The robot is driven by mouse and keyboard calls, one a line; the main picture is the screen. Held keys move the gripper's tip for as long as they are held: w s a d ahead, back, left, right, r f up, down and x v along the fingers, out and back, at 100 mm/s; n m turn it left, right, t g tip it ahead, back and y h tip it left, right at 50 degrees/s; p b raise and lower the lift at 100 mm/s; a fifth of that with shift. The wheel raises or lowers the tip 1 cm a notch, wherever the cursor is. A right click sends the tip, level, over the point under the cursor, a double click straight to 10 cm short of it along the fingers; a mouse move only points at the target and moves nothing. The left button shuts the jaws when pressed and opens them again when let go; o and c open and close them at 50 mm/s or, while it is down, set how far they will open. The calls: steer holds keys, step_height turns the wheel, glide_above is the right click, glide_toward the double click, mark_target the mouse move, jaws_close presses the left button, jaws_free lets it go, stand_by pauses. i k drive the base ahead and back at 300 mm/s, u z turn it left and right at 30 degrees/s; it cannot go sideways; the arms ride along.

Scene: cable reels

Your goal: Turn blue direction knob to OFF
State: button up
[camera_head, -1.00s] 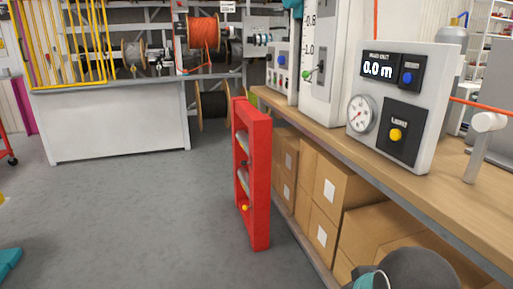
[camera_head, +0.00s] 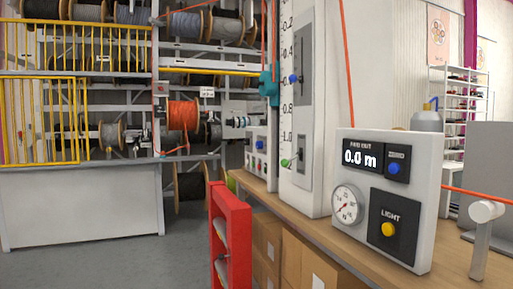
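Several blue controls show, and I cannot tell from labels which is the direction knob. Another small blue knob (camera_head: 294,78) is on a grey slotted plate on the tall white scaled column. A white control box (camera_head: 249,158) behind the column carries small coloured controls, partly hidden and too small to read. My gripper is not in view.
The wooden bench (camera_head: 300,214) runs along the right, with boxes (camera_head: 266,245) beneath. A grey counter (camera_head: 80,205) and reel racks with an orange reel (camera_head: 184,117) are behind. Grey floor (camera_head: 150,262) is clear at left.

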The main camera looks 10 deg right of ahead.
mark_target(259, 144)
steer(key=u, duration=0.95)
steer(key=i, duration=1.2)
steer(key=u, duration=0.55)
steer(key=i, duration=1.1)
steer(key=z, duration=1.1)
steer(key=i, duration=0.7)
steer(key=z, duration=0.65)
